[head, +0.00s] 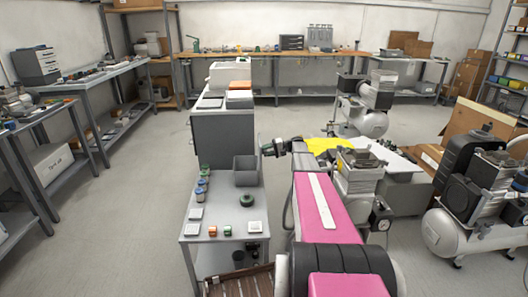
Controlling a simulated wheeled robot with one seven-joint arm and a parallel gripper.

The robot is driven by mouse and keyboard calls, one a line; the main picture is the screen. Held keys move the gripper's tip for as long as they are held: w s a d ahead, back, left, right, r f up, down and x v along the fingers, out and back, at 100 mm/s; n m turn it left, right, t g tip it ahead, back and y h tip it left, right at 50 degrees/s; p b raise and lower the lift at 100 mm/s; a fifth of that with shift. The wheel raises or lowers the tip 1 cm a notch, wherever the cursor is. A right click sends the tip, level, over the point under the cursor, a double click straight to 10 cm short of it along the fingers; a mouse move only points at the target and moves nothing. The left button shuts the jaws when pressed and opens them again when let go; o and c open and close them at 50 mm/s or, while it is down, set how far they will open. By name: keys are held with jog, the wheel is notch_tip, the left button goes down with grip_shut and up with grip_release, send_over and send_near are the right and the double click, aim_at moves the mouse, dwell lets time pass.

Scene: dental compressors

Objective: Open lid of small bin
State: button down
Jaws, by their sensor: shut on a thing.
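The small bin (246,178) is a dark grey box on the near grey table, towards its far end. My gripper (264,149) is at the bin's upper right corner, reached from the right by my pink arm. Its fingers look closed at the bin's top edge, where the lid is. The lid is too small and dark to separate clearly from the bin, so I cannot tell how far it is raised.
The near table (226,196) also holds a dark green round part (247,200), several small jars along its left edge and pale square pieces. A grey cabinet (222,138) stands behind it. Compressors (465,215) crowd the right; the left floor is open.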

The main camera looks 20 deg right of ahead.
jog(key=shift+s+d+f, duration=0.15)
jog(key=shift+d+f, duration=0.4)
jog(key=shift+f, duration=0.15)
jog(key=c, duration=0.8)
grip_release()
jog(key=shift+a+f, duration=0.1)
jog(key=shift+a, duration=0.05)
jog(key=shift+o, duration=0.2)
jog(key=shift+r, duration=0.2)
jog(key=v, duration=1)
jog(key=shift+d, duration=0.4)
